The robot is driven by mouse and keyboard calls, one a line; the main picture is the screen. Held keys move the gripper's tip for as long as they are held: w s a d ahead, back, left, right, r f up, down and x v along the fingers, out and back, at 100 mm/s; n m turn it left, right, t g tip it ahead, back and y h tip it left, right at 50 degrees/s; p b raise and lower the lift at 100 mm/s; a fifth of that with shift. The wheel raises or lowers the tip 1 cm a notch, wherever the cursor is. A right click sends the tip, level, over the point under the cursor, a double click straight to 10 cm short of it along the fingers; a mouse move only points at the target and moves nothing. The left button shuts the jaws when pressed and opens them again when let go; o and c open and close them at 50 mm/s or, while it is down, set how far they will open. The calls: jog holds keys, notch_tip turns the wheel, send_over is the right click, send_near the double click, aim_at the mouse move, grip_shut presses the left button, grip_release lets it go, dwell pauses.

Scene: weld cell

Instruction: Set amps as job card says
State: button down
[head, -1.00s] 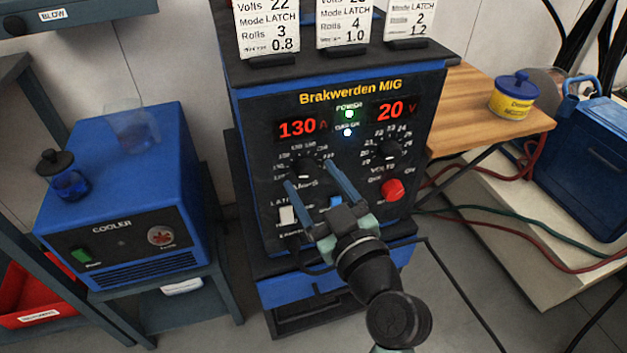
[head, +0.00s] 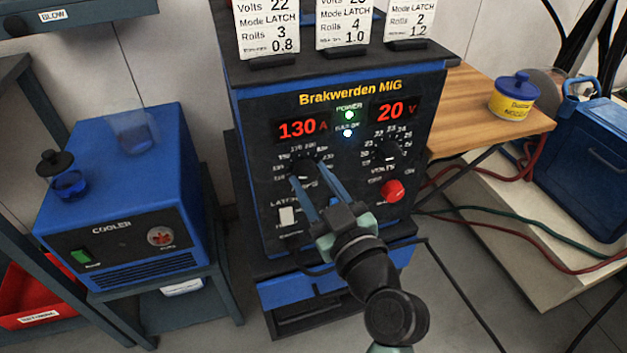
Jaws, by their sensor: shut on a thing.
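The blue and black welder (head: 415,160) has "Brakwerden MIG" on its front. The red amps display (head: 302,128) reads 130 A and the volts display (head: 393,111) reads 20 V. The black amps knob (head: 304,167) is at the left below its display. My gripper (head: 301,165) has its two blue fingers on either side of this knob, shut on it and partly hiding it and its scale. Three job cards (head: 267,30) (head: 344,26) (head: 413,18) stand on the welder; their tops are cut off, so no amps line shows.
The volts knob (head: 387,151), a red button (head: 392,190) and a white switch (head: 287,216) are close by on the panel. A blue cooler (head: 120,205) stands at left. A wooden shelf (head: 475,110) with a yellow tin (head: 512,98) is at right.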

jog(key=shift+m, duration=0.3)
jog(key=m, duration=0.3)
jog(key=shift+m+t+b, duration=0.3)
jog(key=shift+m, duration=0.1)
jog(key=m, duration=0.4)
jog(key=shift+a+f+m, duration=0.1)
jog(key=shift+m, duration=0.3)
jog(key=m+h+p, duration=0.1)
jog(key=m, duration=0.3)
jog(key=shift+m+t+p, duration=0.35)
jog(key=shift+m+t, duration=0.05)
jog(key=m+p, duration=0.1)
jog(key=m, duration=0.3)
jog(key=shift+a+m+p, duration=0.1)
jog(key=shift+m+p, duration=0.2)
jog(key=shift+p, duration=0.05)
jog(key=shift+c, duration=2)
grip_release()
jog(key=shift+s, duration=0.1)
